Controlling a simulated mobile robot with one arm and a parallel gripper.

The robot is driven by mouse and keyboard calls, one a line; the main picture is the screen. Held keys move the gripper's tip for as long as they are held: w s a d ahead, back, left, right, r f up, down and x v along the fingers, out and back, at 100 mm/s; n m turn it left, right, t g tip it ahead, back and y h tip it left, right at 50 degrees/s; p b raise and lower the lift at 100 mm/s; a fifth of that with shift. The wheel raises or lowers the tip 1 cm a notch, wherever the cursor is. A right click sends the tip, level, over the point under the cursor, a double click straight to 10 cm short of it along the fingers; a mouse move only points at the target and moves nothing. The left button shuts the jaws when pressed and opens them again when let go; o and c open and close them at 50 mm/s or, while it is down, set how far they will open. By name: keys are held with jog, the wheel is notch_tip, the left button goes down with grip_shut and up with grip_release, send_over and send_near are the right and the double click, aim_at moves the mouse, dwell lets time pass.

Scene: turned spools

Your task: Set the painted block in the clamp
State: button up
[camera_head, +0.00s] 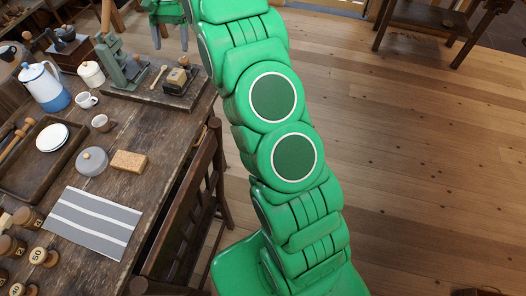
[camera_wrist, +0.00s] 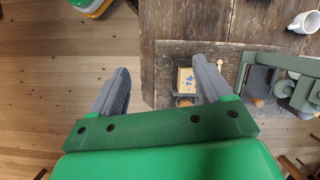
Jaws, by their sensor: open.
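The painted block (camera_wrist: 185,80), pale yellow with blue marks, lies on a dark support in the wrist view. It also shows, small, in the head view (camera_head: 177,76). The grey-green clamp (camera_head: 120,66) stands on a dark board, left of the block; in the wrist view the clamp (camera_wrist: 288,82) is at the right, partly cut off by the frame. My gripper (camera_wrist: 160,66) is open and empty. In the wrist view its right finger overlaps the area beside the block, and its left finger is over the floor. In the head view my gripper (camera_head: 170,38) is at the top, beyond the table edge.
A small wooden spoon-like piece (camera_head: 158,76) lies between clamp and block. A white cup (camera_wrist: 304,22), a white-blue pot (camera_head: 45,88), a grey lid (camera_head: 92,162) and a cork-like brick (camera_head: 129,161) stand on the table. A chair (camera_head: 195,195) is against its right edge.

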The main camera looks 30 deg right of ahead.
jog(key=s+r+n, duration=0.1)
jog(key=s+r, duration=0.2)
jog(key=s, duration=0.5)
jog(key=s+r+n+h, duration=0.1)
jog(key=s+r, duration=0.3)
jog(key=s, duration=0.5)
jog(key=s+r+n, duration=0.1)
jog(key=s+r, duration=0.2)
jog(key=s, duration=0.5)
jog(key=s+d+f+n, duration=0.1)
jog(key=s+f, duration=0.1)
jog(key=s, duration=1.1)
jog(key=s+d+f+n+t+h, duration=0.1)
jog(key=s+d+f+n, duration=0.1)
jog(key=s, duration=1)
jog(key=shift+s+d+f+n+h, duration=0.2)
jog(key=shift+s+f+n+h, duration=0.1)
jog(key=shift+s, duration=0.05)
jog(key=shift+a, duration=0.1)
